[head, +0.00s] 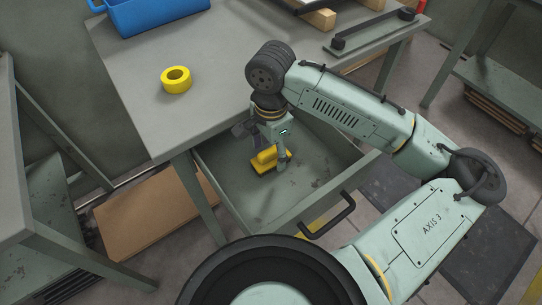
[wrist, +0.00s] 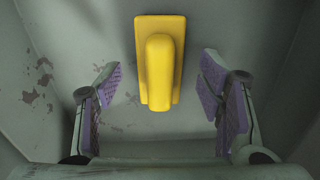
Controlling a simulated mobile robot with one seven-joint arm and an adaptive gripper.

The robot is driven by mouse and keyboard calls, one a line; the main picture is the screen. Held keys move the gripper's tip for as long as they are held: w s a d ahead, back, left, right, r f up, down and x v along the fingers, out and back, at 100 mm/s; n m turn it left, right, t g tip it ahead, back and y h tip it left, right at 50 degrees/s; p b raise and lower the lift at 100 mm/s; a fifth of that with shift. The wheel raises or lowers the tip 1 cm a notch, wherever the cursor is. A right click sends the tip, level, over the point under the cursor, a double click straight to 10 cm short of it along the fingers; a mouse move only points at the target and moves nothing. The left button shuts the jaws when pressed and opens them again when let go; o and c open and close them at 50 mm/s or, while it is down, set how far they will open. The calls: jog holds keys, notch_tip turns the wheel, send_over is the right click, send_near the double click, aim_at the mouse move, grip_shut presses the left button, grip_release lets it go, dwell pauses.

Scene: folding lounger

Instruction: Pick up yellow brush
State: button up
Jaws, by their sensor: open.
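The yellow brush (head: 265,158) lies in the open grey drawer (head: 244,200) under the table. In the wrist view the brush (wrist: 159,65) shows a flat rectangular base with a raised rounded grip along it. My gripper (head: 275,162) reaches down into the drawer beside the brush in the head view. In the wrist view my gripper (wrist: 163,105) is open and empty, with one purple-padded finger to each side. The near end of the brush's grip shows between the fingers, apart from both pads. The depth gap to the brush is hard to tell.
The drawer walls stand close around my gripper, and a black handle (head: 328,217) is on the drawer front. On the grey table (head: 130,60) are a yellow tape roll (head: 176,80) and a blue bin (head: 160,14). A cardboard sheet (head: 150,213) lies on the floor.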

aim_at(271, 150)
jog(key=shift+f, duration=1.2)
jog(key=shift+c, duration=0.6)
jog(key=c, duration=1.2)
jog(key=shift+o, duration=0.2)
notch_tip(271, 150, up, 10)
jog(key=shift+r, duration=0.1)
